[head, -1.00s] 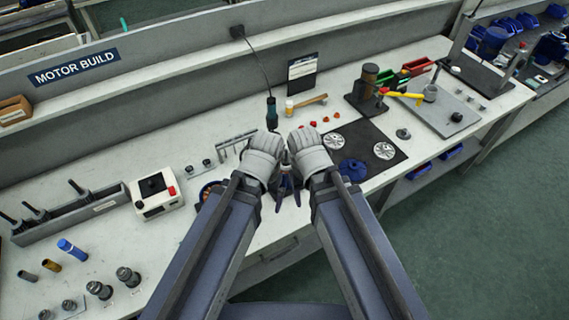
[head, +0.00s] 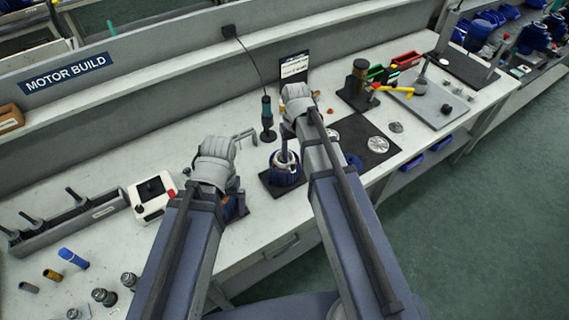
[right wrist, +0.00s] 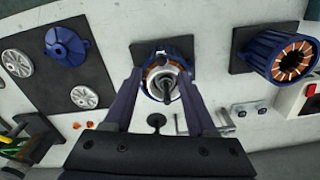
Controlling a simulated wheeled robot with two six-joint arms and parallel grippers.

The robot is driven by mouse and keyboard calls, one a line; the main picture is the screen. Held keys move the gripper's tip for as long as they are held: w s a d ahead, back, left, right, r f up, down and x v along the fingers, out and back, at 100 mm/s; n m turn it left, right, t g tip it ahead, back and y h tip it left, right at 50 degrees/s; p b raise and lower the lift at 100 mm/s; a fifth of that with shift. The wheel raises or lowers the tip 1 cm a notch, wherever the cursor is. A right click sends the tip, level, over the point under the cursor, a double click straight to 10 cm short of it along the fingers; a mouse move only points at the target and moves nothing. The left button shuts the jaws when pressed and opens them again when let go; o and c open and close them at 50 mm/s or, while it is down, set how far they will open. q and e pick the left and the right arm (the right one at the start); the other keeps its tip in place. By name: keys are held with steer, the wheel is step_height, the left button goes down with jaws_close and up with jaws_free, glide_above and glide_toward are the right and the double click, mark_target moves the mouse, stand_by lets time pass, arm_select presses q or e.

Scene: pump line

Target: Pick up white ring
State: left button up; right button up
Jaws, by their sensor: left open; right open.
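A pale ring-shaped rim (right wrist: 152,78) surrounds the upright shaft in the blue motor housing (head: 285,178); I cannot tell if it is a separate white ring. My right gripper (right wrist: 162,72) is open and empty, its fingers on either side of the housing in the right wrist view. In the head view my right gripper (head: 297,108) is just beyond the housing, with fingertips hidden. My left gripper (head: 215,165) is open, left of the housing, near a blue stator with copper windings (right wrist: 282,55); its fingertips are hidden.
Two silver discs (right wrist: 84,96) and a blue cap (right wrist: 67,42) lie on a black mat (right wrist: 40,85) beside the housing. A dark screwdriver (head: 267,118) stands behind it. A white control box (head: 152,197) stands at left. The bench front is partly clear.

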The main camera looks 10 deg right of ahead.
mark_target(293, 166)
steer(key=shift+f, duration=0.45)
step_height(293, 166, down, 5)
steer(key=b, duration=0.5)
steer(key=shift+s+a, duration=0.1)
jaws_close()
